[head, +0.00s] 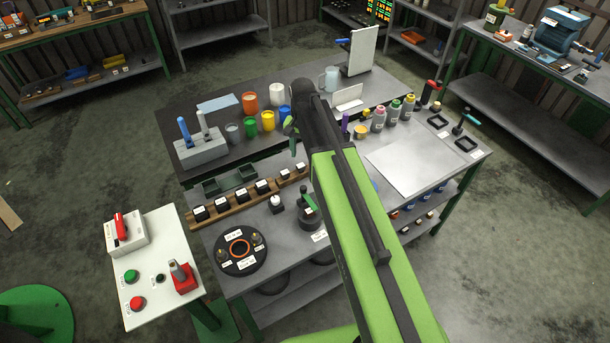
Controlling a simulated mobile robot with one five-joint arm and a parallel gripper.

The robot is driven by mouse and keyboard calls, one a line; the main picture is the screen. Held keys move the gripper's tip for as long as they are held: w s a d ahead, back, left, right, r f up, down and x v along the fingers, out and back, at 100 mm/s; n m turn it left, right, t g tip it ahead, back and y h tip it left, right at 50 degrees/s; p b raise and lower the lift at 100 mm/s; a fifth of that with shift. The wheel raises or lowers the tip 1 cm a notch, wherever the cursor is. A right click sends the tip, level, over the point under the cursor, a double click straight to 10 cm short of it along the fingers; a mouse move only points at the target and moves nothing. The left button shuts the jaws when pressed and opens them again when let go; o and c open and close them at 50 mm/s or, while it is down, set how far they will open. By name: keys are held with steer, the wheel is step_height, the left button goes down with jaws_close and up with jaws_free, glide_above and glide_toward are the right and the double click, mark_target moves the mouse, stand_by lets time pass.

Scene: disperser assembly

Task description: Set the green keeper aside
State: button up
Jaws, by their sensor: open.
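A small green piece (308,203), which looks like the green keeper, sits on a dark round fixture (311,222) on the bench, left of my arm. My gripper (293,140) hangs above the bench, behind and above that fixture. It is open, with nothing seen between its fingers, and is apart from the green piece. My own arm hides part of the bench to the right of the fixture.
A black round plate with an orange ring (239,248) lies front left of the fixture. A wooden rack (233,208) of dark blocks stands behind it. Colored cups line the back. A pale mat (408,165) is bare at right. A white side table (150,250) stands left.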

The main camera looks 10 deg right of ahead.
mark_target(303, 187)
step_height(303, 187, down, 18)
steer(key=b, duration=1.7)
steer(key=shift+b, duration=0.4)
steer(key=shift+r, duration=0.15)
jaws_close()
steer(key=shift+a, duration=0.1)
